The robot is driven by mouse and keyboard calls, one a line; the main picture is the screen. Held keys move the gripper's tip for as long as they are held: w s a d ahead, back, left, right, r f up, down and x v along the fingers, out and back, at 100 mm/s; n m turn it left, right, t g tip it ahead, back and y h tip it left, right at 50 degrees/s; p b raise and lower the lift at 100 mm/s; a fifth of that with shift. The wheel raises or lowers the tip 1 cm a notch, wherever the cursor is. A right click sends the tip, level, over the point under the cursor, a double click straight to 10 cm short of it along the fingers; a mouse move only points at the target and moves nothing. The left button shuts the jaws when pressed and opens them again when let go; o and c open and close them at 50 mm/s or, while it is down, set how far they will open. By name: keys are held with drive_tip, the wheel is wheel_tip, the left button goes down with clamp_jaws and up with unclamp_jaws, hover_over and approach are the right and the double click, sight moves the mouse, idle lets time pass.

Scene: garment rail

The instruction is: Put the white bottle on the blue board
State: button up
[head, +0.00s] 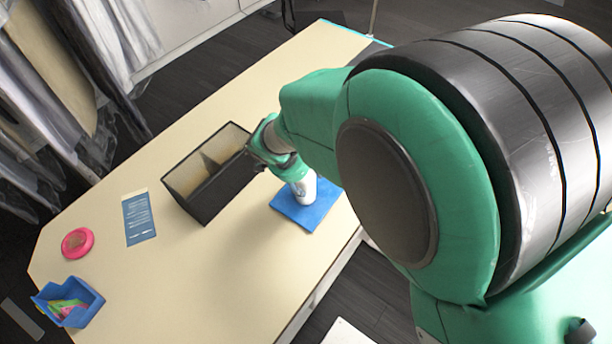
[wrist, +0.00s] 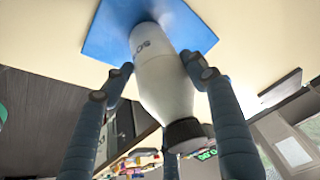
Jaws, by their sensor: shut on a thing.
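The white bottle (head: 304,189) is in my gripper (head: 286,168), over the blue board (head: 318,212) on the table. In the wrist view the white bottle (wrist: 165,85), with dark lettering and a black cap, lies between the fingers of my gripper (wrist: 158,68). Its base end overlaps the blue board (wrist: 105,32). The bottle looks roughly upright in the head view. I cannot tell whether its base touches the board. My gripper hides its upper part in the head view.
A black open box (head: 225,188) stands close left of my gripper. A blue card (head: 139,218), a pink round dish (head: 77,242) and a blue bin (head: 69,302) with colourful contents are farther left. The cream table (head: 215,285) is clear at the front. Garments hang at upper left.

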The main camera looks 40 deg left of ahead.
drive_tip(key=shift+f, duration=0.15)
idle(0.3)
drive_tip(key=o, duration=1.8)
drive_tip(key=shift+c, duration=0.2)
drive_tip(key=v, duration=1.2)
